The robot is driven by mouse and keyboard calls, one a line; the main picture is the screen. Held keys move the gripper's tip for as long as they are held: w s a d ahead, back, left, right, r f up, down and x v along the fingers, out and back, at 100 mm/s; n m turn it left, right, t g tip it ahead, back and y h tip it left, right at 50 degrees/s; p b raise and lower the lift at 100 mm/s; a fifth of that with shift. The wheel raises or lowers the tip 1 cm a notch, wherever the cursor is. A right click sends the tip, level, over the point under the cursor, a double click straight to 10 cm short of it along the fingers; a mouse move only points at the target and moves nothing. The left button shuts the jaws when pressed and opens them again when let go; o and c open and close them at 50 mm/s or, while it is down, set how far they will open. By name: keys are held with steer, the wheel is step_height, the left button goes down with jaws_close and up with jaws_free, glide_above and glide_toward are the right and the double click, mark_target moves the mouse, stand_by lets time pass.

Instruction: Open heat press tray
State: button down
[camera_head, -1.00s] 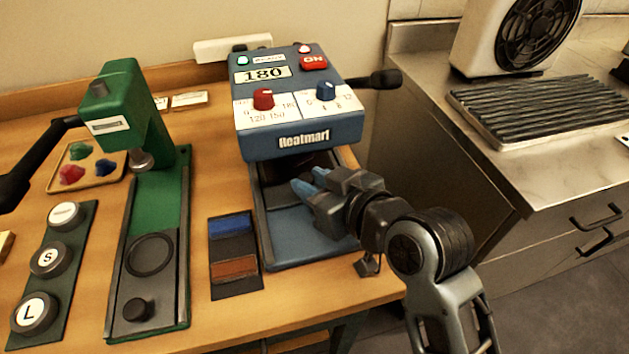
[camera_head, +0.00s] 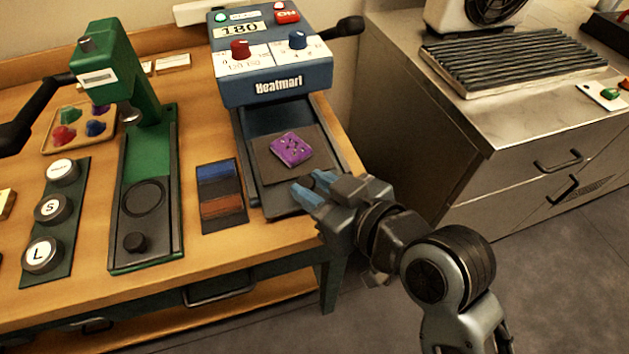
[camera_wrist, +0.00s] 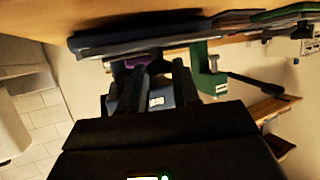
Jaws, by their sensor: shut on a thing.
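The blue heat press (camera_head: 275,85) stands at the back of the wooden table, with a "180" display and red and blue knobs. Its dark tray (camera_head: 262,168) is slid out in front of the press head. A purple patch (camera_head: 292,149) lies on it, also partly visible in the wrist view (camera_wrist: 137,61). My gripper (camera_head: 312,187) is at the tray's front right, shut on the small dark tray handle (camera_wrist: 157,66), which shows between the fingers in the wrist view. The fingers mostly hide the handle in the head view.
A green hand press (camera_head: 145,190) stands left of the tray, with a blue and brown swatch card (camera_head: 221,195) between them. A column of round dies (camera_head: 50,207) lies far left. A steel counter (camera_head: 490,120) with a ribbed rack stands to the right, beyond a floor gap.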

steer(key=c, duration=0.8)
jaws_free()
steer(key=shift+c, duration=0.2)
steer(key=b+v, duration=0.1)
steer(key=v, duration=0.6)
steer(key=shift+s+d, duration=0.25)
steer(key=shift+s, duration=0.05)
steer(key=shift+r, duration=0.1)
steer(key=s+d+f+m+t+h, duration=0.3)
steer(key=s+d+f+m+h, duration=0.3)
steer(key=s+d, duration=0.4)
steer(key=s+d+r+m+h, duration=0.1)
steer(key=s+d, duration=0.1)
steer(key=s, duration=0.5)
steer(key=s+d+r+t+h, duration=0.1)
steer(key=s+d, duration=0.2)
steer(key=s, duration=0.5)
steer(key=shift+d+r+m, duration=0.25)
steer(key=shift+d+m, duration=0.1)
steer(key=shift+m, duration=0.05)
